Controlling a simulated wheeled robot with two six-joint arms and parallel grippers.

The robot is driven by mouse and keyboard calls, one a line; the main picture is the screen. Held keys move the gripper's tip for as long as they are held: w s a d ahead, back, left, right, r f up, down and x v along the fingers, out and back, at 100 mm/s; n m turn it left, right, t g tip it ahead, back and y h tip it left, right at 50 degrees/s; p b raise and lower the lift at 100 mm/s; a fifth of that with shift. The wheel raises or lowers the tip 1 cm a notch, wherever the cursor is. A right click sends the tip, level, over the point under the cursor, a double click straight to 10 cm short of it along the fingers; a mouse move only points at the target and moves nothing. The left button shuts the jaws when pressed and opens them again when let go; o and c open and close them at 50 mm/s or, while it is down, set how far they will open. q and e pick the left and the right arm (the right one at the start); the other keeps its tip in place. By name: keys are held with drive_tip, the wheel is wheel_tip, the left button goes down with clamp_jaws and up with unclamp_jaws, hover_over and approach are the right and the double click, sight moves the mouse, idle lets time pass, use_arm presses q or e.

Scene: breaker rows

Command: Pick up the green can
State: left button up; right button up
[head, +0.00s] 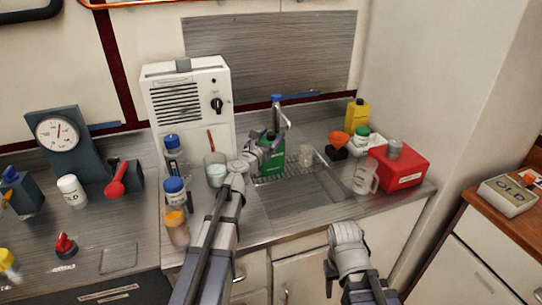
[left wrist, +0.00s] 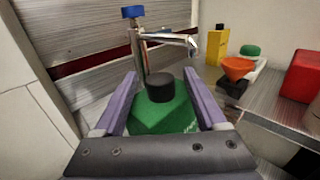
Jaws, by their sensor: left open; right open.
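The green can (head: 272,160) stands in or at the sink, partly hidden by my left gripper in the head view. In the left wrist view the can (left wrist: 160,114) has a green body with sloping shoulders and a black cap (left wrist: 160,87). My left gripper (head: 264,150) is at the can; in the left wrist view its two purple fingers (left wrist: 161,78) are open, one on each side of the cap and shoulders. I cannot tell whether they touch it. My right arm is low at the front, and its gripper jaws do not show.
The tap (left wrist: 166,42) rises just behind the can. A beaker (head: 215,168) stands to the left, and a glass (head: 306,156) is in the sink (head: 325,186). A red box (head: 400,168), orange funnel (head: 338,139) and yellow bottle (head: 357,114) stand to the right.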

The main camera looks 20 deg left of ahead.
use_arm(q)
drive_tip(key=shift+s, duration=0.1)
drive_tip(key=shift+c, duration=0.4)
clamp_jaws()
idle(0.8)
